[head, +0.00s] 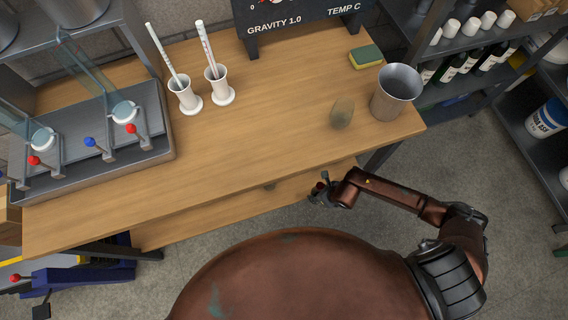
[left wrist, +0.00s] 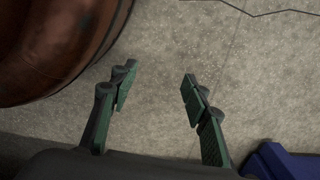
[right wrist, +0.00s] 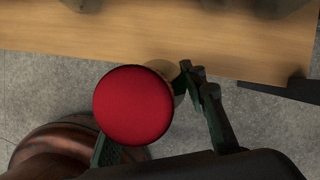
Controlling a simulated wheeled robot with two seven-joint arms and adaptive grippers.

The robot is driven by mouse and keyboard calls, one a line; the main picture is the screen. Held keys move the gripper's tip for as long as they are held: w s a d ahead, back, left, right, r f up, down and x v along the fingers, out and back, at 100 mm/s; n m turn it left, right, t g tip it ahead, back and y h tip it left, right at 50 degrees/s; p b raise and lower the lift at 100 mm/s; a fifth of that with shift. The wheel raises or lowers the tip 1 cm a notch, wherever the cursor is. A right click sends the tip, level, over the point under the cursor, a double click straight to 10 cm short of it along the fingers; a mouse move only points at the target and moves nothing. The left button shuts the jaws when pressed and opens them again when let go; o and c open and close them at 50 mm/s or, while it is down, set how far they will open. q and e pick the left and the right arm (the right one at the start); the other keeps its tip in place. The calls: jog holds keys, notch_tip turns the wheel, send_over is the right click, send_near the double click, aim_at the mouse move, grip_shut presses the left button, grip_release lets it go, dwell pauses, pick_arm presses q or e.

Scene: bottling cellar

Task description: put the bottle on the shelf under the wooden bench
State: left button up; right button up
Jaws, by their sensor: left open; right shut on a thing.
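The wooden bench (head: 270,120) fills the middle of the head view. Its lower shelf (head: 205,215) shows below the front edge of the top. My right gripper (head: 322,190) is low at the bench's front edge. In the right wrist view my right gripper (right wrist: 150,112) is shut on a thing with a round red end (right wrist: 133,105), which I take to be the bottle. That end faces the camera and hides the rest; the bottle does not show clearly in the head view. My left gripper (left wrist: 157,88) is open and empty above the floor, outside the head view.
A rack of bottles (head: 470,65) stands at right. The bench's front right floor is clear.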

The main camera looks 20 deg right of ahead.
jog(key=w+a+f+b, duration=0.1)
jog(key=w+a+b, duration=0.1)
jog(key=w, duration=0.3)
jog(key=w+a+f+b, duration=0.1)
jog(key=w+a+b, duration=0.1)
jog(key=w, duration=0.3)
jog(key=w+a+f+b, duration=0.1)
jog(key=w+a+b, duration=0.2)
jog(key=w+b, duration=0.1)
jog(key=shift+w+f, duration=0.4)
pick_arm(q)
jog(key=w+d+r, duration=0.3)
jog(key=w+r, duration=0.1)
jog(key=r, duration=0.4)
jog(key=w+d+r+t+h, duration=0.1)
jog(key=w+d+r, duration=0.2)
jog(key=r, duration=0.5)
jog(key=shift+w+r, duration=0.4)
pick_arm(e)
jog(key=shift+r, duration=0.1)
jog(key=o, duration=1.5)
